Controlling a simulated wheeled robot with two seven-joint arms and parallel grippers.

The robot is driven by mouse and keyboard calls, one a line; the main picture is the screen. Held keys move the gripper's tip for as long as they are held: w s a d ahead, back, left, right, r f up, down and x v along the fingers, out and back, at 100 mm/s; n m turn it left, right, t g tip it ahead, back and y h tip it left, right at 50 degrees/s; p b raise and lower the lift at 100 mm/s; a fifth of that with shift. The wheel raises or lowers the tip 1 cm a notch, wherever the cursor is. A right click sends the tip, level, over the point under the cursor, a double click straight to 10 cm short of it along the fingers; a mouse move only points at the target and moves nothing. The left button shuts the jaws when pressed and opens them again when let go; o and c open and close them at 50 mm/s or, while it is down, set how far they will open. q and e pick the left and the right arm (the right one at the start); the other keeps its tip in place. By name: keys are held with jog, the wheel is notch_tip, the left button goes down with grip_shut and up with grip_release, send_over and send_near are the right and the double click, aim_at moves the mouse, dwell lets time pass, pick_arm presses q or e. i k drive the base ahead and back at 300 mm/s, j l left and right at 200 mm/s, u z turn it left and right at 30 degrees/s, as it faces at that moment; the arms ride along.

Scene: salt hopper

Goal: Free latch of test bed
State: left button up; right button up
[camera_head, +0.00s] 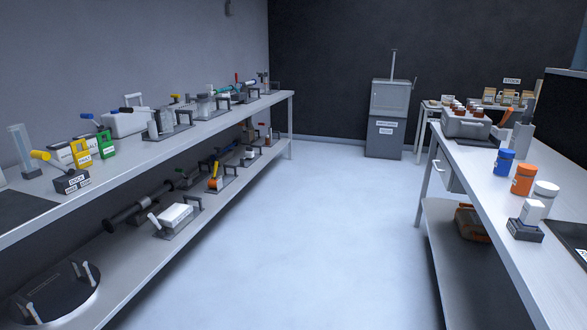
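Neither of my grippers is in view. Several small latch or clamp fixtures with bases and handles stand along the left bench top, among them a grey fixture (167,124) and another fixture (206,106) farther back. More fixtures lie on the shelf below, including one with an orange lever (214,182) and one with a white block (175,216). A small dark box with a yellow lever (71,181) sits near the bench's front. I cannot tell which thing is the test bed, and no latch's state is readable at this size.
The left bench (150,154) and right bench (482,190) flank a clear floor (310,230). A grey cabinet (386,125) stands at the back wall. Blue (504,162) and orange (522,179) jars stand on the right bench. A round dark plate (55,298) lies on the lower left shelf.

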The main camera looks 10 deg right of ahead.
aim_at(509, 112)
jog(key=i+l+z, duration=0.15)
jog(key=i+z, duration=0.5)
jog(key=i, duration=0.3)
jog(key=i+j+z, duration=0.1)
jog(key=i+z, duration=0.35)
jog(key=i, duration=0.85)
jog(key=i+z, duration=0.15)
jog(key=i, duration=0.75)
jog(key=i+l+z, duration=0.1)
jog(key=i+z, duration=0.3)
jog(key=i+j+z, duration=0.1)
jog(key=i+z, duration=0.25)
jog(key=i, duration=0.15)
jog(key=i+j+z, duration=0.15)
jog(key=i+z, duration=0.25)
jog(key=i+j, duration=0.1)
jog(key=j, duration=0.65)
jog(key=i+j, duration=0.15)
jog(key=j, duration=0.25)
